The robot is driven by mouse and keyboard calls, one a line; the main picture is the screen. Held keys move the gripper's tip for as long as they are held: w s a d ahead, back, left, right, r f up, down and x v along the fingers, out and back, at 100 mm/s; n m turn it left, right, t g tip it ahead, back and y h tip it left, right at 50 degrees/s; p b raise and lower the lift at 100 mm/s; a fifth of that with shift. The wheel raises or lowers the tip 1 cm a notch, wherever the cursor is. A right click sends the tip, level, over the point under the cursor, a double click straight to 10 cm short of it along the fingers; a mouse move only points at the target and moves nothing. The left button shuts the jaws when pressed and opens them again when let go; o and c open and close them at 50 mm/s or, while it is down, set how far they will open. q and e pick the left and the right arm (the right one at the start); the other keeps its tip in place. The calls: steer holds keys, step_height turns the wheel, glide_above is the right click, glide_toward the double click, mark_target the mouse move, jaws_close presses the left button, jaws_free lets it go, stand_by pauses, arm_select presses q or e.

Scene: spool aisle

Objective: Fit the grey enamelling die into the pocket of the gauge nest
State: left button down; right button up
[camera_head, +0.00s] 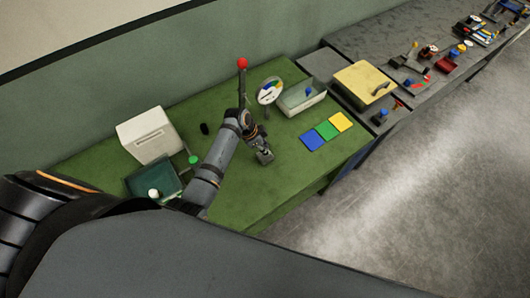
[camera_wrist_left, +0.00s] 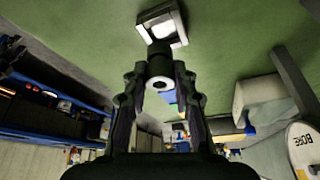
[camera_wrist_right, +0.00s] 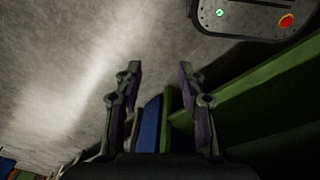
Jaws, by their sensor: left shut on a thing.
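The grey enamelling die (camera_wrist_left: 159,68) is a short ring-like cylinder with a hole, held between the fingertips of my left gripper (camera_wrist_left: 159,76), which is shut on it. The gauge nest (camera_wrist_left: 178,22), a grey square frame with a pale pocket, lies on the green bench just beyond the die. The die overlaps the nest's near edge in the left wrist view; I cannot tell the gap between them. In the head view my left gripper (camera_head: 261,148) is over the nest (camera_head: 265,158) and hides the die. My right gripper (camera_wrist_right: 160,78) is open and empty, over the floor.
Blue, green and yellow tiles (camera_head: 327,131) lie right of the nest. A dial (camera_head: 270,90) and an open box (camera_head: 303,104) stand behind it. A white box (camera_head: 150,134) and a dark green tray (camera_head: 135,184) are at left. Bare green bench lies in front.

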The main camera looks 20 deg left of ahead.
arm_select(q)
steer(key=shift+f, duration=0.1)
steer(key=shift+w+a+f+b, duration=0.1)
steer(key=shift+w+f+b, duration=0.15)
steer(key=shift+f+b, duration=0.3)
step_height(320, 180, down, 3)
steer(key=b, duration=0.3)
steer(key=shift+w+b, duration=0.1)
steer(key=shift+b, duration=0.3)
steer(key=shift+r, duration=0.25)
steer(key=shift+f, duration=0.15)
steer(key=c, duration=1.1)
jaws_free()
arm_select(e)
steer(key=f, duration=0.1)
steer(key=s+f, duration=0.1)
steer(key=f, duration=0.1)
steer(key=s+f, duration=0.1)
steer(key=f, duration=0.1)
steer(key=shift+s, duration=0.2)
